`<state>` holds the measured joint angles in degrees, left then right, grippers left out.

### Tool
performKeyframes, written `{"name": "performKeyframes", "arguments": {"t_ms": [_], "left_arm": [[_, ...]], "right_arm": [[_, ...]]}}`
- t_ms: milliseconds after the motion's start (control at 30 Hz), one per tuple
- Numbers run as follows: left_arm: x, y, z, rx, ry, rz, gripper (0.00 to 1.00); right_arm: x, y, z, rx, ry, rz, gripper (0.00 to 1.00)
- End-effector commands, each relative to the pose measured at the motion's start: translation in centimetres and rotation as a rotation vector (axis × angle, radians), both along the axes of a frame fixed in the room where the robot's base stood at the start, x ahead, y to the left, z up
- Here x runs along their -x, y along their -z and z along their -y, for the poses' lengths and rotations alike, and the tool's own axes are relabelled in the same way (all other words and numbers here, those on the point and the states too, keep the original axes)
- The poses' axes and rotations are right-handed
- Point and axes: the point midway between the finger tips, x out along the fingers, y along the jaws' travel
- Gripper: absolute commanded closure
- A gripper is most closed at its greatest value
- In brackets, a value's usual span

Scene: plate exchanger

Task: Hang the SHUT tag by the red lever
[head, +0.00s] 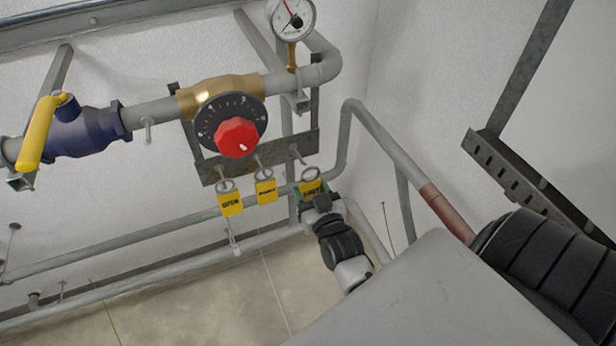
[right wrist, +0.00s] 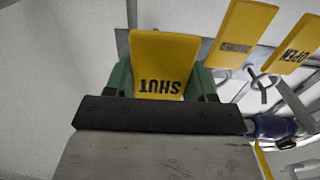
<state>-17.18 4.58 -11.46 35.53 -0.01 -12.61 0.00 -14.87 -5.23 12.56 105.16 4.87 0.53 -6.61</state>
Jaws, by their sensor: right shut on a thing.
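The yellow SHUT tag (head: 312,184) is at the right end of a row of three tags below the pegboard plate. My right gripper (head: 314,198) is shut on it from below. In the right wrist view the SHUT tag (right wrist: 165,58) sits between the two green fingers of my right gripper (right wrist: 163,84), with its lettering upside down. Its ring is at its top in the head view; I cannot tell whether it still rests on the peg. No red lever shows; a round red knob (head: 237,137) and a yellow lever (head: 38,132) do. My left gripper is out of view.
The OPEN tag (head: 230,204) and another yellow tag (head: 266,191) hang by rings to the left. The grey plate (head: 214,171) with pegs is above them. A gauge (head: 292,17), pipes and a blue valve (head: 85,131) run along the wall. A metal bracket (head: 520,180) is at right.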

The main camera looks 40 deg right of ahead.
Motion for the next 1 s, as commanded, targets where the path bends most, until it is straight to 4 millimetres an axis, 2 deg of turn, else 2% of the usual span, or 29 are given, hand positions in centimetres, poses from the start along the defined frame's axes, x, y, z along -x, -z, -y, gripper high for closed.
{"name": "performKeyframes", "arguments": {"t_ms": [500, 1000], "left_arm": [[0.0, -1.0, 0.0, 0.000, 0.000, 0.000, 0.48], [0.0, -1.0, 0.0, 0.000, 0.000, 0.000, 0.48]], "right_arm": [[2.4, -0.1, -0.6, 0.000, 0.000, -0.002, 0.68], [2.6, -0.1, -0.7, 0.000, 0.000, 0.000, 0.68]]}}
